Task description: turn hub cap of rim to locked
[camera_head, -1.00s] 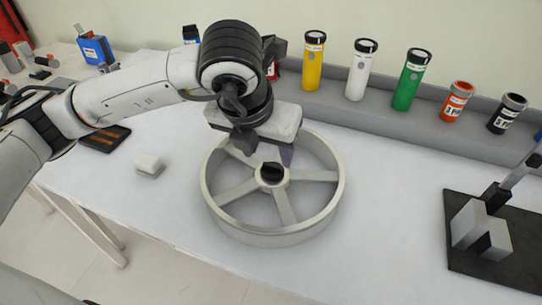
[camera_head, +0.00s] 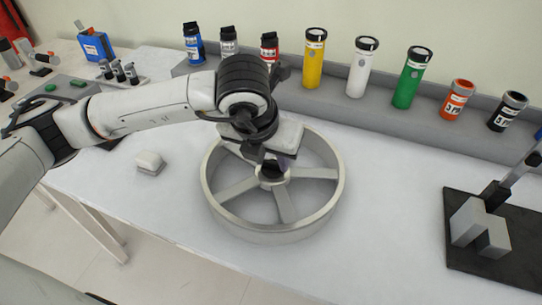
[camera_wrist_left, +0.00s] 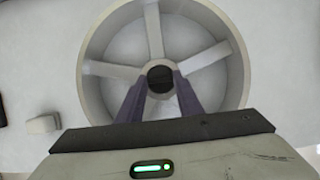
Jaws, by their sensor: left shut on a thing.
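A pale grey five-spoke rim (camera_head: 212,203) lies flat on the white table in the head view; it also shows in the left wrist view (camera_wrist_left: 90,68). The black hub cap (camera_wrist_left: 160,77) is at the centre of the rim. In the head view the hub cap (camera_head: 271,179) is partly hidden by my left gripper (camera_head: 272,166). My left gripper (camera_wrist_left: 161,88) comes down from above, with its two dark fingers on either side of the hub cap, shut on it. Whether the cap stands at locked cannot be read. My right gripper is not in view.
A small white block (camera_head: 150,163) sits left of the rim. Several coloured canisters stand along the grey ledge (camera_head: 330,103) behind. A black plate (camera_head: 500,268) with grey blocks and a lever is at the right.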

